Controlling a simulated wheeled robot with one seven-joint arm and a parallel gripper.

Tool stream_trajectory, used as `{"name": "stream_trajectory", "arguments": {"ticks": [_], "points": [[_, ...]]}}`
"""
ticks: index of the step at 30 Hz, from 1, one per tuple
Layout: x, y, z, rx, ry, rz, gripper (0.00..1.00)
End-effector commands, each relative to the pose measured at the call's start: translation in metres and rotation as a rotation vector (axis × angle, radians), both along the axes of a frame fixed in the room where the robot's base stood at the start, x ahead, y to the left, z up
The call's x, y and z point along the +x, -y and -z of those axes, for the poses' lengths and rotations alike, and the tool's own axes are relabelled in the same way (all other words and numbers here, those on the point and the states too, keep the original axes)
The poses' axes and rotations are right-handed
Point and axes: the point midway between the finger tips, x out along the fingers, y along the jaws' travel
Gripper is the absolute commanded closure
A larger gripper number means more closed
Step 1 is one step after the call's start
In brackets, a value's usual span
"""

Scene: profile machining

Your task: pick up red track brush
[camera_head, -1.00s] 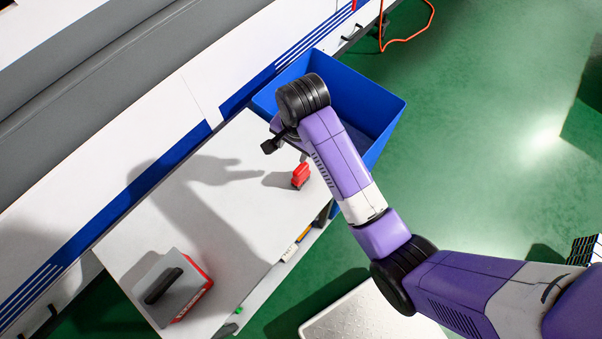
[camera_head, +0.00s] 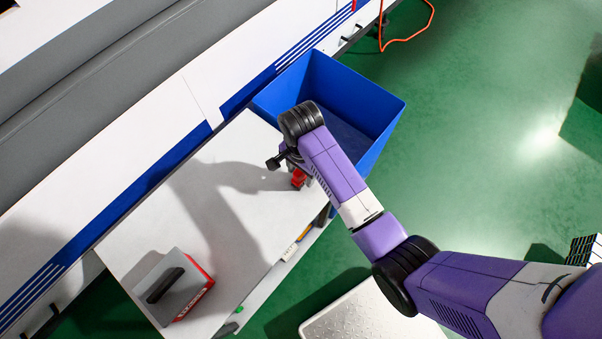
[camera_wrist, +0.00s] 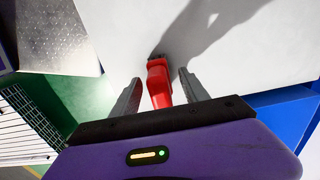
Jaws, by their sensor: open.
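The red track brush (camera_head: 298,180) is on the white tabletop (camera_head: 215,240), near the table's right edge, partly hidden by my arm in the head view. In the wrist view the brush (camera_wrist: 158,82) lies between the two grey fingers of my gripper (camera_wrist: 160,95), with its dark end pointing away from the palm. The fingers are apart, with a visible gap on the right side of the brush. The left finger also looks clear of it. My gripper in the head view is mostly hidden behind my wrist.
A blue bin (camera_head: 380,110) stands just beyond the table's far end. A grey and red box with a black handle (camera_head: 175,285) sits at the table's near end. A shelf below the table's right edge holds small items (camera_head: 297,245). The tabletop between is clear.

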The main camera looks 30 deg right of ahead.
Motion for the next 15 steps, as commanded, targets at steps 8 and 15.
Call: {"name": "stream_trajectory", "arguments": {"ticks": [8, 15], "points": [[0.0000, 0.0000, 0.0003, 0.000, 0.000, 0.000, 0.63], [0.0000, 0.0001, 0.0001, 0.000, 0.001, 0.000, 1.00]]}}
